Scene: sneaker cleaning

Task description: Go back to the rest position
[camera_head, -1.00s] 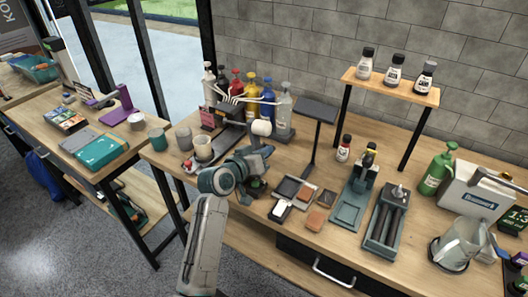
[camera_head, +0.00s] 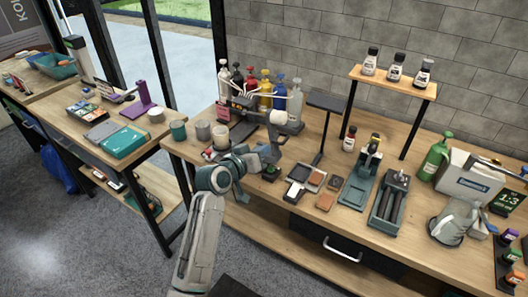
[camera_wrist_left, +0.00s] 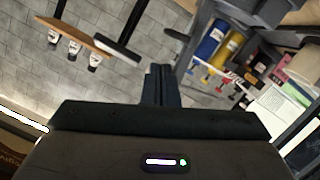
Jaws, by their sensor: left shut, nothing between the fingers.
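My left arm comes up from the bottom of the head view, its grey and teal links bent over the front edge of the workbench (camera_head: 310,225). My left gripper (camera_wrist_left: 160,82) shows in the left wrist view with its dark fingers together and nothing between them. In the head view the wrist is in front of the bottle rack and the gripper is partly hidden by its own links. My right gripper is in neither view.
Cups (camera_head: 203,130) and several colored bottles (camera_head: 265,92) stand close by the left arm. A black stand (camera_head: 325,125), small trays (camera_head: 305,178) and a bottle shelf (camera_head: 392,80) are to the right. A side table (camera_head: 85,125) is at left, with open floor before it.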

